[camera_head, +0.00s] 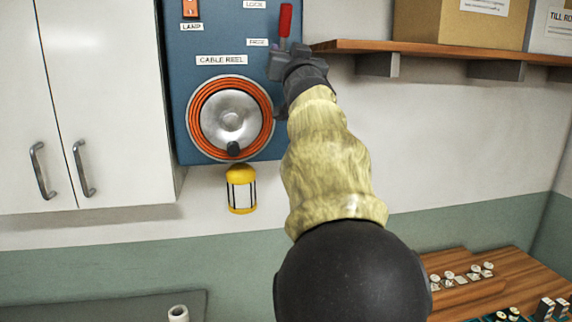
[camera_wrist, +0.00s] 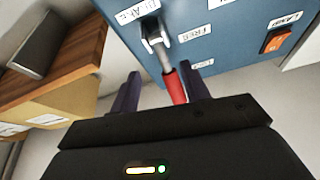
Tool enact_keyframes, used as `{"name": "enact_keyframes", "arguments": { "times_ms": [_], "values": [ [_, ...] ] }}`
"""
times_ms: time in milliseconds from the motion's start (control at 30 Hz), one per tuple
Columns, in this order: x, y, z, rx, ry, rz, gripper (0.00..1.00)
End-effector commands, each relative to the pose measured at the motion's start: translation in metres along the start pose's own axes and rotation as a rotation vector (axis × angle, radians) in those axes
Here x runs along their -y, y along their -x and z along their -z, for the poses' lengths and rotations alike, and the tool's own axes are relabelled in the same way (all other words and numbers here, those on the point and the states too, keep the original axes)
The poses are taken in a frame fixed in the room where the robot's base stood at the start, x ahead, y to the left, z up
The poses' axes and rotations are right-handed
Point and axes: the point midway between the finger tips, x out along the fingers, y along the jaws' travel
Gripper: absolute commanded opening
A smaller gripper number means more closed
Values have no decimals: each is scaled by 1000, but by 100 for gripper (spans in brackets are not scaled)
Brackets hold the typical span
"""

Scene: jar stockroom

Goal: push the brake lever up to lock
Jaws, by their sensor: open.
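The brake lever has a red grip (camera_head: 285,20) and sits on the blue panel (camera_head: 230,35). In the head view the grip stands nearly upright, its top about level with the LOCK label (camera_head: 255,4) and above the FREE label (camera_head: 257,42). In the wrist view the lever's metal shaft runs from its pivot to the red grip (camera_wrist: 175,88). My gripper (camera_head: 288,58) is open just below the grip in the head view. In the wrist view its fingers (camera_wrist: 160,80) stand on either side of the lever. Contact cannot be told. My gripper hides the pivot in the head view.
A cable reel (camera_head: 231,115) is on the panel below left, with a yellow lantern (camera_head: 240,190) under it. An orange lamp switch (camera_head: 190,8) is at upper left. A wooden shelf (camera_head: 440,48) with boxes lies close on the right. A white cabinet (camera_head: 100,90) is on the left.

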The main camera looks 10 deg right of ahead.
Motion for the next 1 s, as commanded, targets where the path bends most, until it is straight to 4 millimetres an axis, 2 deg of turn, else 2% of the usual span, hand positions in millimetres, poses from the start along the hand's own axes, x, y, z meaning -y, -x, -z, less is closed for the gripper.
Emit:
{"name": "enact_keyframes", "arguments": {
  "times_ms": [500, 1000],
  "values": [
    [11, 41, -6, -4, -10, 18, 46],
    [2, 78, -5, -5, -4, 4, 46]
  ]
}}
